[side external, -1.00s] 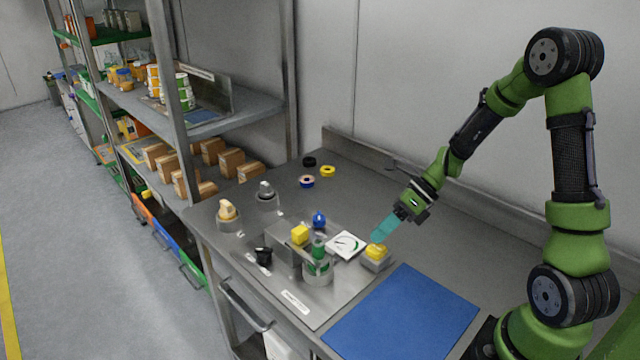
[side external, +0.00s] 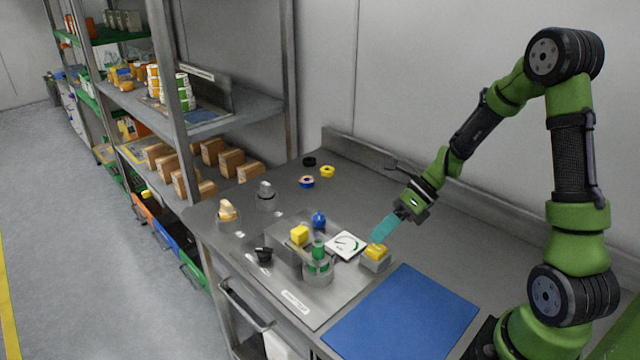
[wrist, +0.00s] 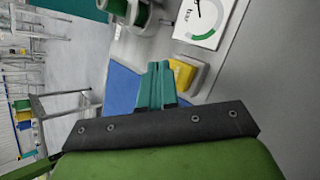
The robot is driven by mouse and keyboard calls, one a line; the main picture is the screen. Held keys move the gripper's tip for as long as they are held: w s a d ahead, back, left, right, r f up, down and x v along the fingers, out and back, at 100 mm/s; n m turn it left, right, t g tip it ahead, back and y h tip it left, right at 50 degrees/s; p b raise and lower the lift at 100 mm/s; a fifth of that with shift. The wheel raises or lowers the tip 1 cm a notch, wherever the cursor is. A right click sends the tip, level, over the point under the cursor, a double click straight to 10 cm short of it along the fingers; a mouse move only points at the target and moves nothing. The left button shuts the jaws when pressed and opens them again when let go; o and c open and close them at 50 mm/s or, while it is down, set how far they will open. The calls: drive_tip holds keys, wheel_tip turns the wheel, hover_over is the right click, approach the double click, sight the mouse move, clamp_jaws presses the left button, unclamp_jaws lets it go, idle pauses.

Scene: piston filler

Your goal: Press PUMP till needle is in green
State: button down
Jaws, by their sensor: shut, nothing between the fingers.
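A yellow button (side external: 376,250) sits on a small grey box beside the white gauge (side external: 345,245); no PUMP lettering can be read on it. My gripper (side external: 382,232) has its teal fingers together, with the tips just above the button; contact cannot be told. In the wrist view the closed fingers (wrist: 155,85) are left of the yellow button (wrist: 182,73). The gauge (wrist: 203,22) there shows a green arc and a dark needle, which appears outside the green; its top is cut off.
A blue mat (side external: 402,312) lies right of the metal filler plate. A yellow block (side external: 299,235), a green-topped cylinder (side external: 318,262), a blue knob (side external: 319,220) and a black knob (side external: 264,254) stand left of the gauge. Tape rolls lie behind.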

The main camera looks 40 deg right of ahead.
sight(381, 246)
drive_tip(key=shift+f, duration=0.15)
idle(0.7)
drive_tip(key=shift+f, duration=0.3)
drive_tip(key=shift+f, duration=0.8)
idle(0.8)
drive_tip(key=shift+r, duration=1.25)
drive_tip(key=shift+r, duration=2.5)
